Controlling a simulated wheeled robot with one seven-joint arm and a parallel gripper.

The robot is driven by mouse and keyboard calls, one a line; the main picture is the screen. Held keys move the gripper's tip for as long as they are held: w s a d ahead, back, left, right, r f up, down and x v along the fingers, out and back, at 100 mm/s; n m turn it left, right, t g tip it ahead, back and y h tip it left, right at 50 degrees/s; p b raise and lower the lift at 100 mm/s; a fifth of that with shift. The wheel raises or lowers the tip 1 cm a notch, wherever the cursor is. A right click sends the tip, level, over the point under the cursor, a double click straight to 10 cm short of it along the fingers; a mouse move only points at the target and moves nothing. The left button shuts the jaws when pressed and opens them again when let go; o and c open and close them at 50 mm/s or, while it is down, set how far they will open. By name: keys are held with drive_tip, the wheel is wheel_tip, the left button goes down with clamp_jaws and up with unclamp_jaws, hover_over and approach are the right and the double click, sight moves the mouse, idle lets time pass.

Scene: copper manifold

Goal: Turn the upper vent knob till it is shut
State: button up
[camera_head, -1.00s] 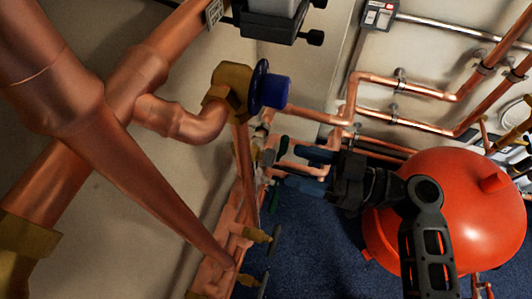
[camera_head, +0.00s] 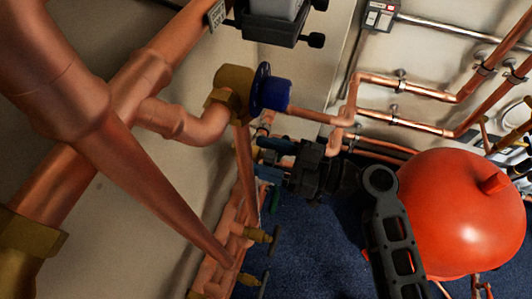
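My gripper (camera_head: 263,158) is in the middle of the picture, pointing left at the copper manifold (camera_head: 232,222). Its two blue fingers are apart, one above the other. Their tips reach the cluster of small valve fittings on the manifold. A small dark fitting lies about between the tips; I cannot tell whether the fingers touch it or whether it is the upper vent knob. A dark green handle (camera_head: 275,199) shows just below the fingers. Lower down are brass valves with grey bar handles (camera_head: 274,239). How far any knob is turned cannot be seen.
A large blue knob (camera_head: 275,94) on a brass valve stands above my gripper. Thick copper pipes (camera_head: 130,95) fill the left side. A red tank (camera_head: 465,215) is to the right, near my arm. Thin pipes run along the back wall. The blue floor (camera_head: 315,240) is bare below.

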drive_tip(key=c, duration=0.9)
drive_tip(key=shift+c, duration=0.2)
